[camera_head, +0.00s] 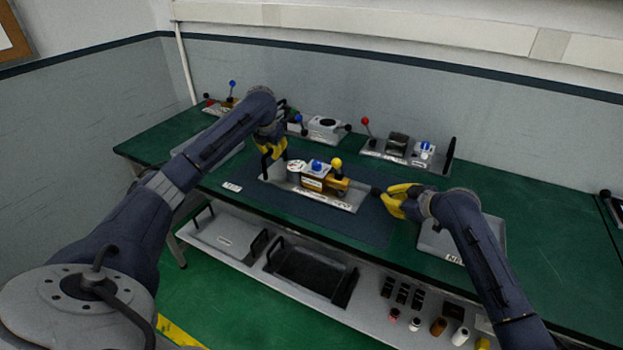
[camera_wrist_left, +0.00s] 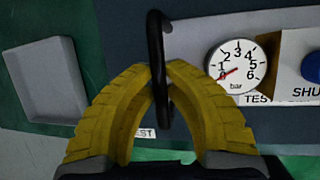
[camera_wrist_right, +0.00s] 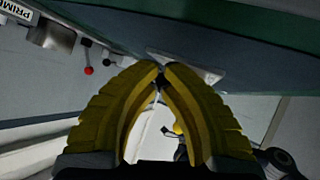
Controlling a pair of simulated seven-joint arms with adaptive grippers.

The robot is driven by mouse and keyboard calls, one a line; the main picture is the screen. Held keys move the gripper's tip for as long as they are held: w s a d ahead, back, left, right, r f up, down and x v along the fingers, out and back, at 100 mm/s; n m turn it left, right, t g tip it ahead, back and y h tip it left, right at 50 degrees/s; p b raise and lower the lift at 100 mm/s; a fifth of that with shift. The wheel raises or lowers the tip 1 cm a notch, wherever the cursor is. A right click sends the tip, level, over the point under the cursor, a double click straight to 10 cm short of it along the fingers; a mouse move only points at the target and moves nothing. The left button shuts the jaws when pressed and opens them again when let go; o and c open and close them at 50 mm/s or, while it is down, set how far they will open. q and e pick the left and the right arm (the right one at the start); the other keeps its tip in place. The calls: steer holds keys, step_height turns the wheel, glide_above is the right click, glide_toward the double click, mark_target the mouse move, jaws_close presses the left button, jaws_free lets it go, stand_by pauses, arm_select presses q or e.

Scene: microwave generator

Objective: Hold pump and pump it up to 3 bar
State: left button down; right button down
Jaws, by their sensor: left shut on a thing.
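The pump sits on a light tray (camera_head: 349,206) on a dark mat, with a round gauge (camera_head: 295,166), a blue knob (camera_head: 316,165) and a yellow-ball lever (camera_head: 337,162). My left gripper (camera_head: 270,154) is at the tray's left end. In the left wrist view, its yellow fingertips (camera_wrist_left: 159,74) are shut on the black handle (camera_wrist_left: 155,35). There the gauge (camera_wrist_left: 236,70) has its red needle near 0 bar. My right gripper (camera_head: 386,194) is just right of the tray. In the right wrist view, its fingertips (camera_wrist_right: 160,68) meet, with nothing clearly between them.
Other trays stand along the back, one with a red-ball lever (camera_head: 365,121) and one with a white device (camera_head: 324,125). A grey tray (camera_head: 440,236) lies beneath my right arm. A lower shelf holds black-handled trays and several small bottles (camera_head: 438,327). The table's far right is mostly clear.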

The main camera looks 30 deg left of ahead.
steer(key=shift+a, duration=0.15)
stand_by(0.4)
steer(key=shift+a, duration=0.6)
